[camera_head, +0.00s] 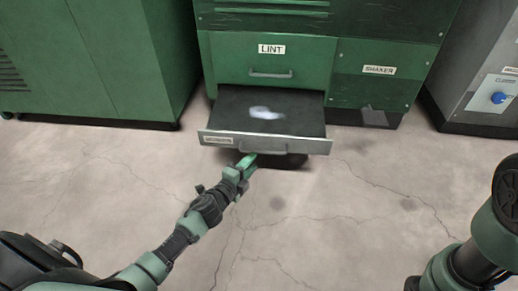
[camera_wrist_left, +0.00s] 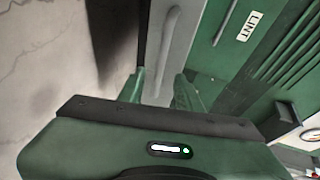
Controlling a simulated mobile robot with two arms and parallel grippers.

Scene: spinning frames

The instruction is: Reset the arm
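My left gripper (camera_head: 247,161) is just in front of the lower drawer (camera_head: 215,137), near its handle (camera_head: 263,150). In the left wrist view the two green fingers (camera_wrist_left: 160,82) stand apart with a gap between them, and nothing shows held. The drawer handle (camera_wrist_left: 171,38) appears beyond the fingertips; whether they touch it I cannot tell. The lower drawer is pulled out, with a pale blurred lump (camera_head: 265,113) inside. My right arm shows at the right edge of the head view, but its gripper is out of view.
The green machine has a shut drawer labelled LINT (camera_head: 271,49) above and a SHAKER panel (camera_head: 378,71) at right. A green cabinet (camera_head: 130,55) stands left, and a grey unit with a blue knob (camera_head: 498,98) right. The cracked floor (camera_head: 330,215) in front is clear.

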